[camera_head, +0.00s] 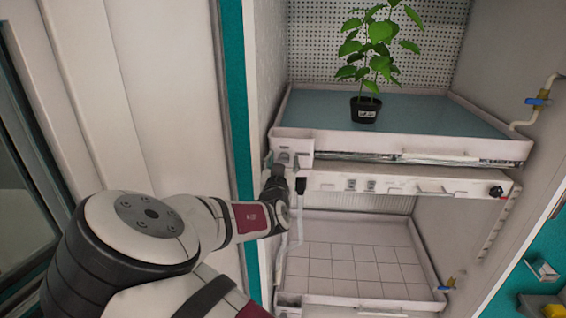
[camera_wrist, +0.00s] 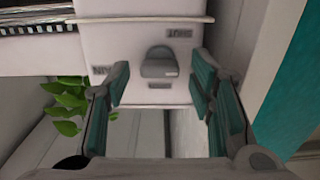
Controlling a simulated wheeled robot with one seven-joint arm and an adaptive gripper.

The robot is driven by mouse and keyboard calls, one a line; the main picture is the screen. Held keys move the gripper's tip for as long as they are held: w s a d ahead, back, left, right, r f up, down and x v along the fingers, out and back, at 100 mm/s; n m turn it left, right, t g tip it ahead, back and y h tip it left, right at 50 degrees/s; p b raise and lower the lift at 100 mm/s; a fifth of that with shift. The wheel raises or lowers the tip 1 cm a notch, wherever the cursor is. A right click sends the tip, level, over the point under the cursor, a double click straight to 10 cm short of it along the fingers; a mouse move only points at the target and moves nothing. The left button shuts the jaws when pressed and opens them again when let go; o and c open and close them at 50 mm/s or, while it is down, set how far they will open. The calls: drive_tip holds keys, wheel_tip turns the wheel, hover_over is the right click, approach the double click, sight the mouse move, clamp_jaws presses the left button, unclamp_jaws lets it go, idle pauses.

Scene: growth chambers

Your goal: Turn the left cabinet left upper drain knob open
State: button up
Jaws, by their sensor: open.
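The drain knob (camera_wrist: 159,63) is a small grey knob on a white box (camera_wrist: 130,35), and it shows in the middle of the wrist view. A "SHUT" label sits above it to the right, upside down. Another label, partly covered by a finger, sits to its left. My gripper (camera_wrist: 159,82) is open, with one teal-padded finger on each side of the knob and a gap to both. I cannot tell how deep the fingertips reach. In the head view, my gripper (camera_head: 277,176) is at the white box (camera_head: 293,140) on the upper tray's front left corner.
The upper tray (camera_head: 400,143) holds a potted plant (camera_head: 364,108). A shelf panel with a black knob (camera_head: 495,191) is below it, above an empty lower tray (camera_head: 345,287). The teal-edged cabinet frame (camera_head: 237,100) stands close on the left. Blue-handled valves (camera_head: 537,101) are on the right wall.

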drive_tip(key=shift+w, duration=0.2)
drive_tip(key=c, duration=1.2)
drive_tip(key=shift+o, duration=0.2)
